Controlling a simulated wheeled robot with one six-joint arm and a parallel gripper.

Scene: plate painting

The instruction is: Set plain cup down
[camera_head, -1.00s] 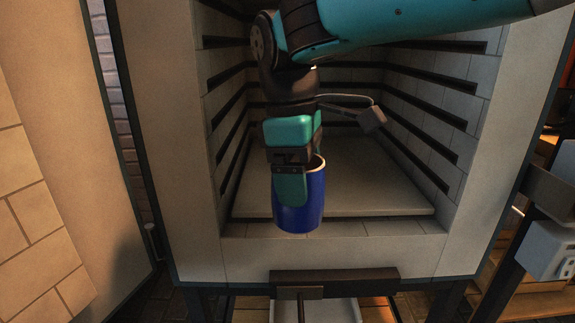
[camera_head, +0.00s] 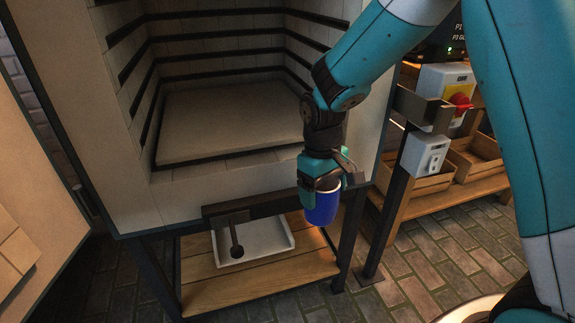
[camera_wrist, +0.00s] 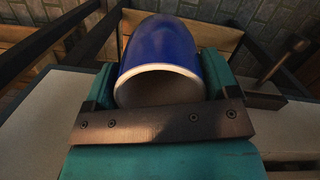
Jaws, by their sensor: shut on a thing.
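The plain cup is blue with a white rim and a pale inside. In the head view the cup (camera_head: 322,208) hangs upright below my gripper (camera_head: 321,188), in front of the kiln's lower right front corner. My gripper is shut on the cup, one finger on each side of it. In the wrist view the cup (camera_wrist: 160,52) sits between the two teal fingers of my gripper (camera_wrist: 158,85), its mouth facing the camera. The cup touches no surface that I can see.
The open kiln (camera_head: 230,124) stands at the left, its shelf bare. Below it a white tray (camera_head: 262,240) lies on a wooden shelf (camera_head: 215,288). A switch box (camera_head: 425,152) and wooden crates (camera_head: 428,182) are at the right. Brick floor (camera_head: 455,250) is clear at lower right.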

